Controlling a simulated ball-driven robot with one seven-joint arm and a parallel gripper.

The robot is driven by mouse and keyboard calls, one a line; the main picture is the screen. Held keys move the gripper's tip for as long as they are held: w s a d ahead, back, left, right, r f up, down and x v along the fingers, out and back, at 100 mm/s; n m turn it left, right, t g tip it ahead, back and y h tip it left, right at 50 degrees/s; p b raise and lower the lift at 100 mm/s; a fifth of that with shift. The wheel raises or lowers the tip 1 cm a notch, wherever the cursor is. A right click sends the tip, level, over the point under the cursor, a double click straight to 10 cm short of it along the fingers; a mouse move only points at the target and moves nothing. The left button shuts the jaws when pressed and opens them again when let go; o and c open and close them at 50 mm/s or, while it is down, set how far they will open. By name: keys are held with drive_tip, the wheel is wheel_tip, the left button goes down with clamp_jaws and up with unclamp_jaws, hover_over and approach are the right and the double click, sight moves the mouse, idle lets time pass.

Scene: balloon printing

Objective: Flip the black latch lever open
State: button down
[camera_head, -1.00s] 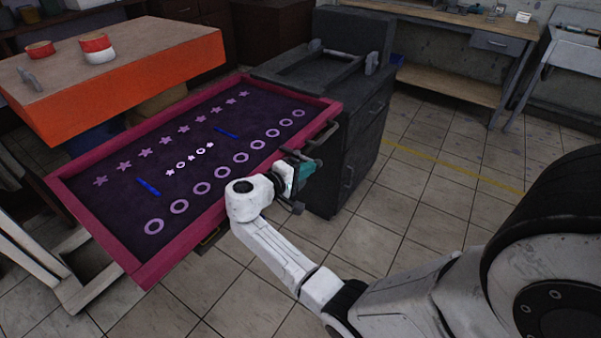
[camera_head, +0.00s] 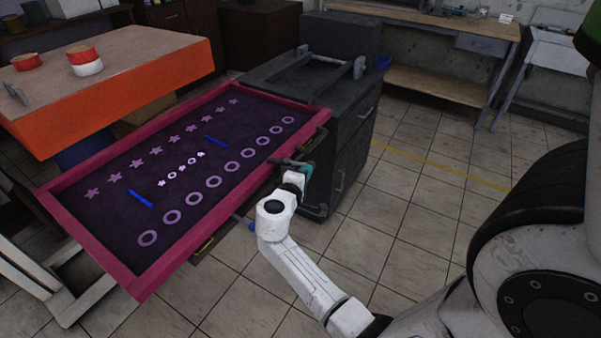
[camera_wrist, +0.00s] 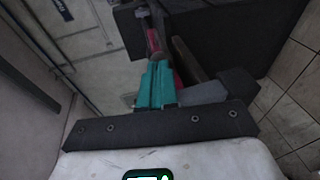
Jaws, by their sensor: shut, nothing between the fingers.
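My gripper (camera_head: 307,168) is at the near right side of the pink-framed screen (camera_head: 210,226), by the dark cabinet. In the wrist view its teal fingers (camera_wrist: 155,82) are closed together with nothing held. A dark bar, apparently the black latch lever (camera_wrist: 188,58), stands just right of the fingers in that view. In the head view a dark bar (camera_head: 284,161) sticks out left of the fingertips. I cannot tell whether the fingers touch it. My wrist hides part of this area.
The dark grey cabinet (camera_head: 345,135) stands right behind the gripper. An orange-sided table (camera_head: 120,95) with red and white rolls is at the upper left. A wooden workbench (camera_head: 440,85) stands at the back. Tiled floor (camera_head: 430,220) is open on the right.

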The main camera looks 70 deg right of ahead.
drive_tip(key=d+n+t, duration=0.1)
drive_tip(key=n+t, duration=0.1)
drive_tip(key=d+n+t+y+p, duration=0.1)
drive_tip(key=n+t, duration=0.1)
drive_tip(key=t, duration=0.1)
drive_tip(key=s+d+n+t+y+p, duration=0.1)
drive_tip(key=d+n+t, duration=0.1)
drive_tip(key=t, duration=0.1)
drive_tip(key=shift+r+x, duration=0.2)
drive_tip(key=shift+x, duration=0.65)
drive_tip(key=shift+r+x, duration=0.15)
drive_tip(key=shift+x, duration=0.65)
drive_tip(key=shift+r+x, duration=0.2)
drive_tip(key=shift+x, duration=0.65)
drive_tip(key=shift+d+n+t, duration=0.2)
drive_tip(key=shift+n+t, duration=0.1)
drive_tip(key=shift+t, duration=0.1)
drive_tip(key=shift+w, duration=0.1)
approach(313, 164)
drive_tip(key=x, duration=0.4)
drive_tip(key=shift+d+r+b, duration=0.3)
drive_tip(key=shift+d+r, duration=0.05)
